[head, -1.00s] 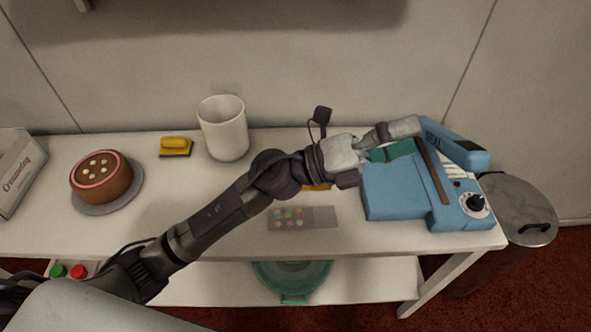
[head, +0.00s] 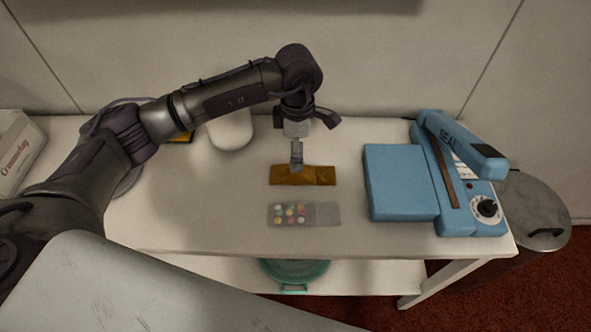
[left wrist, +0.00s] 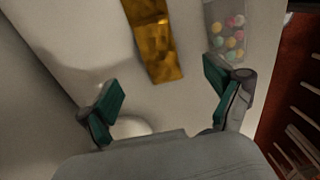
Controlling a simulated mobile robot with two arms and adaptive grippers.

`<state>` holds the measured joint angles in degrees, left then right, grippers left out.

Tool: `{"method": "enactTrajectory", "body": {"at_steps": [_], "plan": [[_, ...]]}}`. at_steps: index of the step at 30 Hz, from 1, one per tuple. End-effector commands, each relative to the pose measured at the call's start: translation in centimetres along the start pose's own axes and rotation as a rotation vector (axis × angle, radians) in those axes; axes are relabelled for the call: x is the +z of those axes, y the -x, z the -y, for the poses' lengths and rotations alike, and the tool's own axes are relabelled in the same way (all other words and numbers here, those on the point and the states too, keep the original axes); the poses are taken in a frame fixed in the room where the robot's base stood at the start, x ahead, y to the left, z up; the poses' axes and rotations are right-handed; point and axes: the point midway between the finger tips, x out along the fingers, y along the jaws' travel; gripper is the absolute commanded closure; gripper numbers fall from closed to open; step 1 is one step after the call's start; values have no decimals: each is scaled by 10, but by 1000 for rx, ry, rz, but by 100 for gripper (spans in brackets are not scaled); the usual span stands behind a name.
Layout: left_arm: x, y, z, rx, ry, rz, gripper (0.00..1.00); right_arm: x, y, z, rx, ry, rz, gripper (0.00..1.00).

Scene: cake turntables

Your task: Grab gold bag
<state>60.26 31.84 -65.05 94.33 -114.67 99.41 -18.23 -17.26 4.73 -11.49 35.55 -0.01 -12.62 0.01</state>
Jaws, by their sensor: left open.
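The gold bag (head: 318,176) lies flat on the white table, left of the blue sealer. My left gripper (head: 297,164) points down over the bag's back edge and hides a little of it in the head view. In the left wrist view the gold bag (left wrist: 155,40) lies ahead of and between the spread green-padded fingers of my left gripper (left wrist: 165,98). The fingers are open with nothing between them. The height gap to the bag is hard to judge. My right gripper is out of view.
A clear bag of coloured candies (head: 292,214) lies just in front of the gold bag. The blue sealer (head: 400,182) stands to the right. A white canister (head: 231,131) stands behind my arm. A metal-lidded bin (head: 533,207) is beyond the table's right end.

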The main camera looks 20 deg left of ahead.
Motion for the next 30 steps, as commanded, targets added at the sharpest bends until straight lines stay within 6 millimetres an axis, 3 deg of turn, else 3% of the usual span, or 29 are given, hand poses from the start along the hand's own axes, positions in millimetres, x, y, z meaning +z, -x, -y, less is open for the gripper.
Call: {"method": "enactTrajectory", "body": {"at_steps": [3,11,19,28,30], "plan": [[0,-18,1,-3,0,0,9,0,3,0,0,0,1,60],[-1,-37,0,-3,0,2,9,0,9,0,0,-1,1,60],[-3,-75,-3,-2,0,3,9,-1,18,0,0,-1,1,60],[-3,-80,-3,-1,-1,4,9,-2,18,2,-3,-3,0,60],[-3,-80,-3,-1,-1,4,20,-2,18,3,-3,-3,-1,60]]}}
